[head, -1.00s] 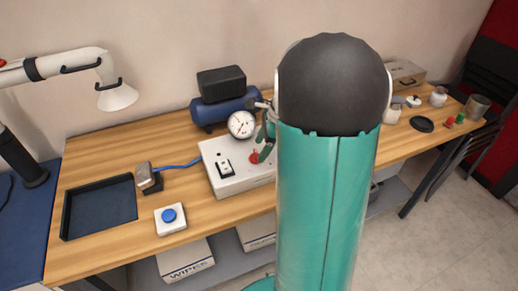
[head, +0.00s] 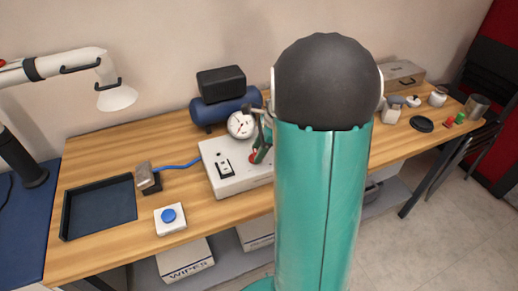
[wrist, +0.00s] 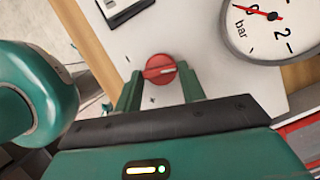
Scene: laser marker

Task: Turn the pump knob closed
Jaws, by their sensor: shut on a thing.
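The red pump knob (head: 253,157) sits on the sloped top of a white pump box (head: 228,182). In the wrist view the round knob (wrist: 158,67) shows a pale mark pointing to the right. My gripper (wrist: 160,82) has one green finger at each side of the knob and is shut on it. In the head view my gripper (head: 262,150) comes down on the knob from the right, and my arm hides the right part of the box. The finger contact itself is partly hidden.
A round pressure gauge (head: 241,125) stands close behind the knob, with a blue tank (head: 222,108) further back. A blue button (head: 169,215) and a dark tray (head: 100,208) lie further left.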

